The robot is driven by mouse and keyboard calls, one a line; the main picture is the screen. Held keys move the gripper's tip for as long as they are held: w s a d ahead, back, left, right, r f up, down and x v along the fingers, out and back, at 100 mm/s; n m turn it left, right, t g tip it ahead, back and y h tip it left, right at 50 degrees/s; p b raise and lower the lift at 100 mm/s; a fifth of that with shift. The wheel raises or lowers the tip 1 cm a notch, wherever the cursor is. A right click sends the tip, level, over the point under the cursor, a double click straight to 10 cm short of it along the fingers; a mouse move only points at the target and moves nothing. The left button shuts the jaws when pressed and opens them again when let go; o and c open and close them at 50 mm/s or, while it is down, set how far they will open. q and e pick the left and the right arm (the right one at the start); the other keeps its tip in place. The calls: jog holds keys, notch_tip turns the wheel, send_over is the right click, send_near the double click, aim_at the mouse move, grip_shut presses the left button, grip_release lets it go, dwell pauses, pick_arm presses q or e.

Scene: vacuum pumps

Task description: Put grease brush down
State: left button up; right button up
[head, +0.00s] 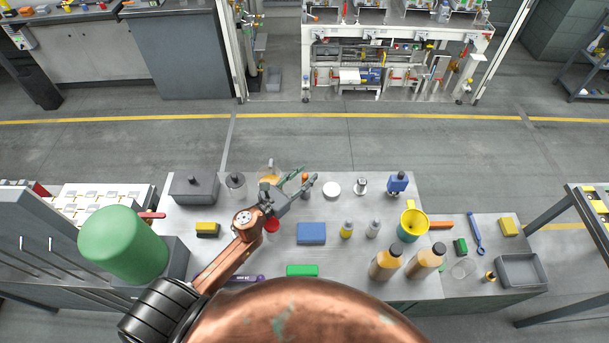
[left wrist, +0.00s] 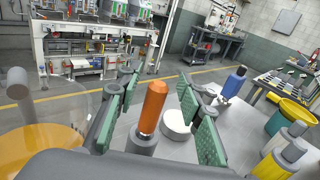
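The grease brush seems to be the item with an orange handle, which stands upright in a grey holder in the left wrist view (left wrist: 152,108). In the head view its orange top (head: 304,176) shows between my left fingertips. The grey holder (left wrist: 141,143) sits on the workbench and hides the brush's lower end. My left gripper (head: 306,179) is open, with one green-padded finger on each side of the handle. In the left wrist view a gap shows between the pads and the handle. My right gripper is not in view.
A white round lid (head: 332,190) lies just right of the holder. A clear jar with amber liquid (head: 268,174) stands close on its left. A blue block (head: 311,233), small bottles (head: 346,229) and a yellow funnel (head: 413,222) are further right and nearer on the bench.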

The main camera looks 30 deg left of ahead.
pick_arm(q)
jog(key=v, duration=1.2)
dwell(0.3)
grip_shut()
dwell(0.4)
dwell(1.0)
